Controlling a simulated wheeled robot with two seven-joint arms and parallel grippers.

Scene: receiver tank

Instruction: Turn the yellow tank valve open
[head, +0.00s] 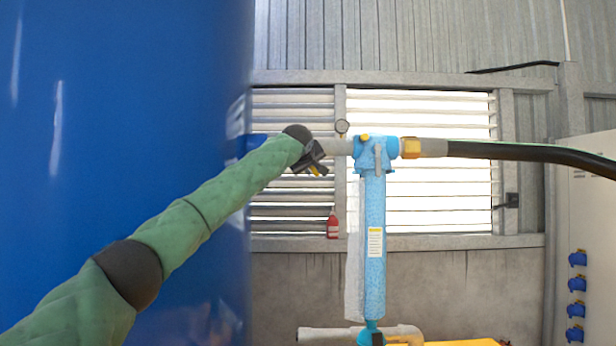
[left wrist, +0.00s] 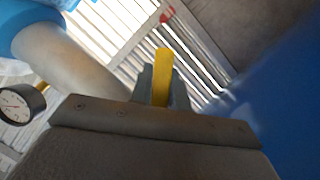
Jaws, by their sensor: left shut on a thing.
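The yellow valve handle (left wrist: 162,75) stands between the two fingers of my left gripper (left wrist: 158,88) in the left wrist view. The gripper is shut on it. In the head view my left gripper (head: 314,165) is at the grey pipe (head: 338,147) beside the big blue tank (head: 120,110), and a small bit of the yellow handle (head: 315,171) shows at its fingers. The valve body is mostly hidden behind the gripper and wrist. My right gripper is not in either view.
The gauge is also close to the gripper in the left wrist view (left wrist: 20,104). A black hose (head: 510,152) runs right.

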